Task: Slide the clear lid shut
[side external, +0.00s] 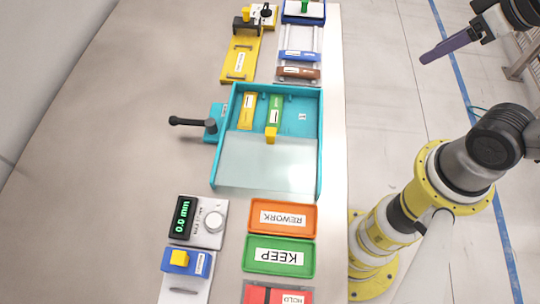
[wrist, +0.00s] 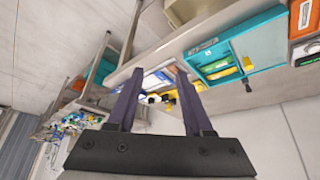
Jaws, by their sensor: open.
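A teal tray box (side external: 319,150) sits on the table in the side external view. Its clear lid (side external: 265,165) covers the lower half, and a yellow knob (side external: 270,136) stands at the lid's upper edge. The upper half is uncovered and shows a yellow piece (side external: 246,110) and a green piece (side external: 276,108). My gripper (side external: 426,58) is off the table's right side at the upper right, well apart from the box. In the wrist view my gripper (wrist: 158,70) has its two purple fingers spread and empty; the teal box (wrist: 283,20) shows at upper right.
A black-handled lever (side external: 187,122) sticks out left of the box. Yellow (side external: 238,70) and blue-railed fixtures (side external: 299,56) stand above it. An orange REWORK tray (side external: 254,216), a green KEEP tray (side external: 248,255) and a dial gauge (side external: 208,222) lie below. The table's left side is clear.

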